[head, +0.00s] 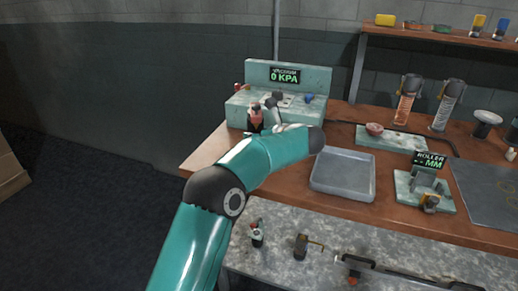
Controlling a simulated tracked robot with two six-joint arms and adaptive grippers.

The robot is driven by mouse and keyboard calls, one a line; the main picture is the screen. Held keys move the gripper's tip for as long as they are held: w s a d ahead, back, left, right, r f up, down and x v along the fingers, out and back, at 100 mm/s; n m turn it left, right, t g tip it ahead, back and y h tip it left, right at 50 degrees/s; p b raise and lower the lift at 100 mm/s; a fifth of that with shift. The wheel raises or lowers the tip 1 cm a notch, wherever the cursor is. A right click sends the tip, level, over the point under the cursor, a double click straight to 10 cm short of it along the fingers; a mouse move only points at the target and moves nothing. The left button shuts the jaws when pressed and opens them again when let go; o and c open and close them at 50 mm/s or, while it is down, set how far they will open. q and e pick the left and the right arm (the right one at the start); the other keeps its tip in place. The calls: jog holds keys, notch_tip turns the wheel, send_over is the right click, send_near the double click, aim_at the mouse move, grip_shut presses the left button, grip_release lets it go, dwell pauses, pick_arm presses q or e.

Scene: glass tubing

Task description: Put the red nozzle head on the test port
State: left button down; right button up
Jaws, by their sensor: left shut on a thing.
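My left arm reaches to the teal vacuum test unit (312,84), whose display reads 0 KPA. My left gripper (265,110) is at the unit's front left and is shut on a small red and dark piece, which looks like the red nozzle head (255,119). The piece is at the unit's front edge. It is too small to tell whether it touches the unit. I cannot make out the test port for certain; the gripper and wrist cover part of the unit's front. My right gripper is not in view.
A grey tray (343,189) lies on the wooden bench right of my arm. The roller gauge (425,185) stands farther right. Black-and-red (257,234) and brass (301,246) tools stand on the nearer speckled bench. A shelf (440,38) hangs at the back right.

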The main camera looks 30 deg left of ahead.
pick_arm(q)
jog(key=shift+f, duration=2.05)
jog(key=shift+f, duration=0.1)
jog(key=c, duration=0.5)
grip_release()
jog(key=b+v, duration=0.1)
jog(key=v, duration=1.1)
jog(key=shift+s, duration=0.1)
